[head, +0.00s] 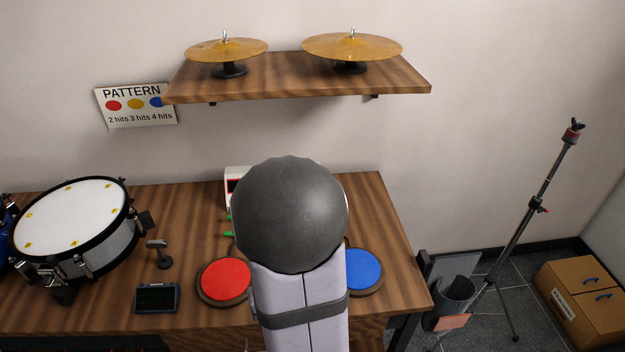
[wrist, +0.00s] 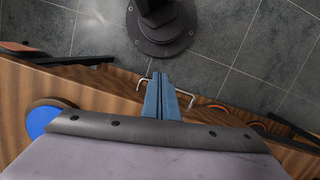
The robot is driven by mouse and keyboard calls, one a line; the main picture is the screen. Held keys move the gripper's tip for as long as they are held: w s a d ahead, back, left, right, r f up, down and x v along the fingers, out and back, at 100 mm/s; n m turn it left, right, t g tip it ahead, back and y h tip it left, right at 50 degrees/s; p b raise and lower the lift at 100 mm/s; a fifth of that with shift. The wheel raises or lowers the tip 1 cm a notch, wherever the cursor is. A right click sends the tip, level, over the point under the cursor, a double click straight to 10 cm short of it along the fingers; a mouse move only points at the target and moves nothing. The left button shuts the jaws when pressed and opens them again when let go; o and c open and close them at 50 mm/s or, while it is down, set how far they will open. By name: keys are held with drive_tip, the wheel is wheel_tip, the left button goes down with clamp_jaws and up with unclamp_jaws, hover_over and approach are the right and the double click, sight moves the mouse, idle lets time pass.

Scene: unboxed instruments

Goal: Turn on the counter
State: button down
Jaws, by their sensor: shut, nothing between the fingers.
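A white box with a dark red-edged front (head: 236,183) stands at the back of the wooden table. It may be the counter, but my arm hides most of it, so I see no switch on it. A small dark device with a dark screen (head: 157,298) lies at the table's front left. My gripper (wrist: 160,80) shows in the wrist view with its blue fingers together and empty, over the table's front edge and drawer handles. In the head view my arm hides it.
A red pad (head: 225,279) and blue pad (head: 363,270) flank my arm. A snare drum (head: 72,216) stands left, beside a small dark stand (head: 158,254). A shelf (head: 290,85) holds two cymbals above. A pattern sign (head: 136,106) hangs on the wall.

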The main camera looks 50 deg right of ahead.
drive_tip(key=shift+m+h, duration=0.4)
drive_tip(key=shift+h, duration=0.2)
drive_tip(key=d, duration=0.3)
drive_tip(key=d+p, duration=0.1)
drive_tip(key=d, duration=0.3)
drive_tip(key=d+r+p, duration=0.1)
drive_tip(key=d, duration=0.3)
drive_tip(key=shift+s, duration=0.4)
drive_tip(key=d, duration=0.3)
drive_tip(key=w+d+n+t+h, duration=0.1)
drive_tip(key=d, duration=0.1)
drive_tip(key=w+d+n+h+p, duration=0.1)
drive_tip(key=d, duration=0.2)
drive_tip(key=shift+w+d, duration=0.1)
drive_tip(key=shift+d, duration=0.25)
drive_tip(key=w+d, duration=0.1)
drive_tip(key=w+d+n+t, duration=0.1)
drive_tip(key=d+n+h, duration=0.1)
drive_tip(key=shift+w+d+r, duration=0.35)
drive_tip(key=shift+w+d, duration=0.05)
drive_tip(key=w+d+r+n+t+h, duration=0.1)
drive_tip(key=w+d+r+n+t, duration=0.2)
drive_tip(key=w+n, duration=0.3)
drive_tip(key=w+d+r+n+t+h, duration=0.2)
drive_tip(key=w+d+r+n+t, duration=0.1)
drive_tip(key=w+r+n, duration=0.3)
drive_tip(key=shift+w+d+r+n+t+h, duration=0.3)
drive_tip(key=shift+w+d+t, duration=0.1)
drive_tip(key=shift+w+d, duration=0.6)
drive_tip(key=shift+a+f, duration=0.1)
